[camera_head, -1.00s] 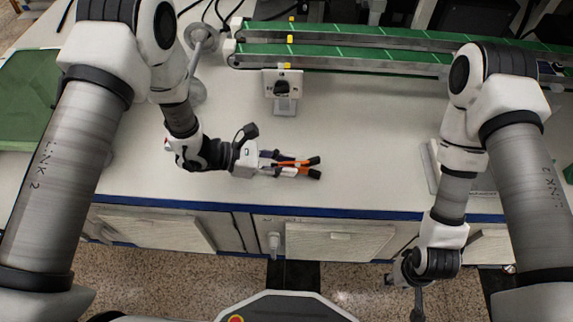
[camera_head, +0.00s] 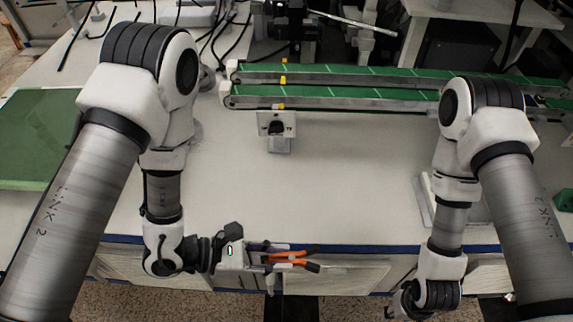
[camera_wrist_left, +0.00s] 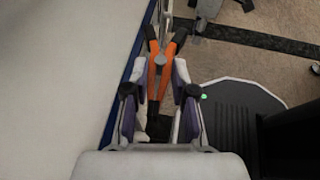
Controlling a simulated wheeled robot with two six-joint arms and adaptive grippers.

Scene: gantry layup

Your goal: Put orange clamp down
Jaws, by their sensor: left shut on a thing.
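The orange clamp (camera_head: 292,258) has orange handles with black tips. My left gripper (camera_head: 266,258) is shut on it and holds it at the table's front edge, with the floor and cabinet fronts behind it in the head view. In the left wrist view the clamp (camera_wrist_left: 160,77) points away from the left gripper (camera_wrist_left: 160,95), between its purple-grey fingers. Its gripped end is partly hidden. My right arm hangs low at the right; its gripper is mostly cut off by the bottom edge of the head view.
The white table (camera_head: 330,190) has wide clear room in its middle. A green conveyor (camera_head: 350,97) runs along the back, with a small white bracket device (camera_head: 278,128) before it. A green mat (camera_head: 38,138) lies at the left.

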